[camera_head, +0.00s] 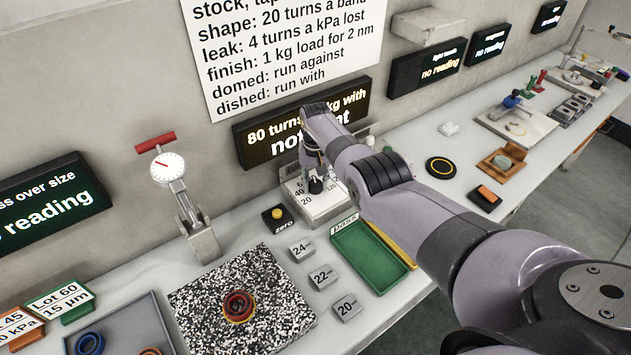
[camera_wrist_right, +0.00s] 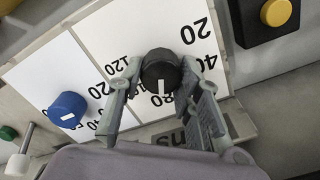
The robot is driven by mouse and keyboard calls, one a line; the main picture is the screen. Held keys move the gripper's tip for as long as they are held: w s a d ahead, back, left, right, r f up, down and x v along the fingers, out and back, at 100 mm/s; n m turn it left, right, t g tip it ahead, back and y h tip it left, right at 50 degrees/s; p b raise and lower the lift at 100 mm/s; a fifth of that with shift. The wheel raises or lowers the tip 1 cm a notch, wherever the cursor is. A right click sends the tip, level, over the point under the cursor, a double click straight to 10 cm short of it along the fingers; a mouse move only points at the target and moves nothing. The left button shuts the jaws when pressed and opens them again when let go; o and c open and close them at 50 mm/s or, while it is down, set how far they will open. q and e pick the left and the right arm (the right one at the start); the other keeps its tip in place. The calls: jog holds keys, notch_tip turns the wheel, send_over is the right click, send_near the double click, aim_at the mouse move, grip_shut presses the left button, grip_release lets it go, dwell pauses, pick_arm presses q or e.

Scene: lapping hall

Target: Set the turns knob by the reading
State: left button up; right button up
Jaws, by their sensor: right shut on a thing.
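The black turns knob (camera_wrist_right: 160,68) sits on a white numbered dial plate (camera_wrist_right: 100,38). Its white pointer line faces a partly covered number that looks like 80. My right gripper (camera_wrist_right: 163,92) has its fingers on either side of the knob, shut on it. In the head view my right gripper (camera_head: 312,168) reaches down to the dial panel (camera_head: 322,209) at the wall. A wall display (camera_head: 262,135) above reads "80 turns", "kg with" and "not"; my arm covers part of it. My left gripper is not in view.
A blue knob (camera_wrist_right: 67,108) is beside the black one. A yellow button (camera_head: 277,213) marked zero stands left of the panel. A green tray (camera_head: 372,290), weights marked 24, 22 and 20, and a speckled plate (camera_head: 200,295) lie in front. A dial gauge (camera_head: 167,167) stands left.

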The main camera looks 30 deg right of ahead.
aim_at(316, 182)
jog(key=o, duration=1.1)
jog(key=shift+o, duration=0.2)
jog(key=shift+r, duration=0.15)
notch_tip(316, 182, up, 12)
jog(key=shift+f, duration=0.2)
